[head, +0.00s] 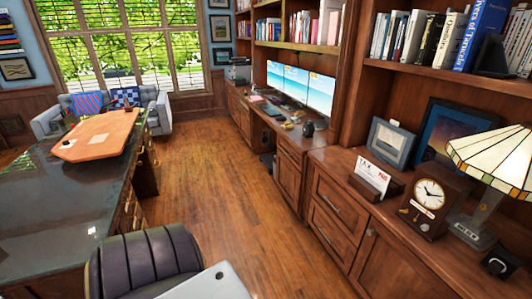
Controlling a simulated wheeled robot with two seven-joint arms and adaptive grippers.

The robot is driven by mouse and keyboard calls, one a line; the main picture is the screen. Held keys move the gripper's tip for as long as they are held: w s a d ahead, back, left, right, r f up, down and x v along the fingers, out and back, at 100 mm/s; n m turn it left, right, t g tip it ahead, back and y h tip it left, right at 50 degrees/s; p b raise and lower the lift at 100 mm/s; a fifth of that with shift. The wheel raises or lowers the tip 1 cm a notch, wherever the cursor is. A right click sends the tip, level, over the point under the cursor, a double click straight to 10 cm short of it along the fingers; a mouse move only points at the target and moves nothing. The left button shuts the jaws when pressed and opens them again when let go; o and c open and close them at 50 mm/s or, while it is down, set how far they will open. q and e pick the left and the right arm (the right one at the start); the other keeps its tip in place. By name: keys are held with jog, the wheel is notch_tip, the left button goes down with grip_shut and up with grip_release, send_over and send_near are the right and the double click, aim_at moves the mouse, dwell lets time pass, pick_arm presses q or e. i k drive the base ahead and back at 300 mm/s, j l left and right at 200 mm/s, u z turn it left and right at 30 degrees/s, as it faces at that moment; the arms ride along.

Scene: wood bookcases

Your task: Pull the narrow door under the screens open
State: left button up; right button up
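Bright blue screens (287,83) stand in a row on the built-in wooden desk (272,122) along the right wall. Below the near end of the desk is a narrow wooden door (288,178) with a raised panel. A small drawer (290,152) sits directly above it. The door looks shut, and I see it at a steep angle from some distance. Its handle is too small to make out. Neither of my grippers is in view.
Wooden floor (205,165) runs free between the dark-topped desk (45,195) on the left and the cabinets. A black chair (145,262) stands in the near foreground. Near right, a drawer cabinet (335,215) carries a clock (430,195) and a lamp (490,180).

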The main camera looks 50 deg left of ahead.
aim_at(288, 178)
jog(key=u, duration=1.6)
